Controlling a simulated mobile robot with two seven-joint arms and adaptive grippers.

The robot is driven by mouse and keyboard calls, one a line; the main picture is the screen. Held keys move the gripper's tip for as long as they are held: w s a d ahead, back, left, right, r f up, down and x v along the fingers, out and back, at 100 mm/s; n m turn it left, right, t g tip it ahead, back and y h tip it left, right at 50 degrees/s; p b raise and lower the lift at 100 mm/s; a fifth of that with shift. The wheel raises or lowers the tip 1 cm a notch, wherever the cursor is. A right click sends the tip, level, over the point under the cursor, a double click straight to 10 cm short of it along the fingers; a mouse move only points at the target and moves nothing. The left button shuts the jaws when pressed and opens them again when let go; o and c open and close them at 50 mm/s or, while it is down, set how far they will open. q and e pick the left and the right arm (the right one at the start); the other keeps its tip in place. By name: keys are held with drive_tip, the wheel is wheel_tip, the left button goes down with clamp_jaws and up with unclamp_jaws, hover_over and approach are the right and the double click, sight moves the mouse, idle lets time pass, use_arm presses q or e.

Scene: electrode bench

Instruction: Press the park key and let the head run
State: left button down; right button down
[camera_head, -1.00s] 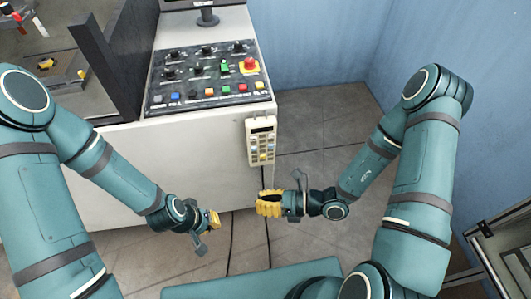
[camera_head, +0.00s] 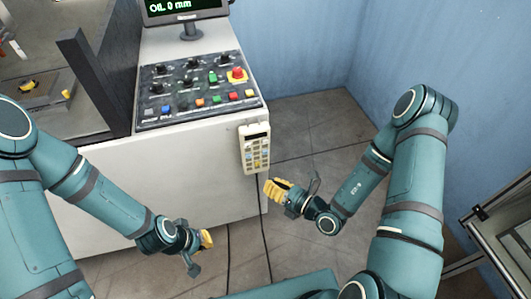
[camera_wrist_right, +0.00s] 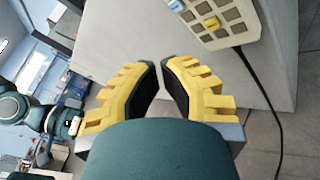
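A cream handheld keypad (camera_head: 255,149) hangs on the cabinet's right front corner. It has a dark display and small keys, some blue and yellow. Its lower part shows in the right wrist view (camera_wrist_right: 218,22). No key label is readable, so I cannot tell which is the park key. My right gripper (camera_head: 268,186) is just below and right of the keypad, apart from it. In the right wrist view its yellow fingers (camera_wrist_right: 160,64) stand slightly apart, with nothing between them. My left gripper (camera_head: 208,239) is low in front of the cabinet, seen edge-on.
A black control panel (camera_head: 187,93) with knobs, coloured buttons and a red mushroom button (camera_head: 237,74) tops the white cabinet (camera_head: 180,165). A monitor (camera_head: 186,10) with green text stands behind. Cables hang to the floor. Open floor lies to the right, before blue walls.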

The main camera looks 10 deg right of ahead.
sight(265, 152)
drive_tip(key=shift+w+a+b, duration=0.2)
drive_tip(key=shift+w+b, duration=0.4)
drive_tip(key=shift+w, duration=3.65)
drive_tip(key=shift+w, duration=0.2)
drive_tip(key=shift+w, duration=0.25)
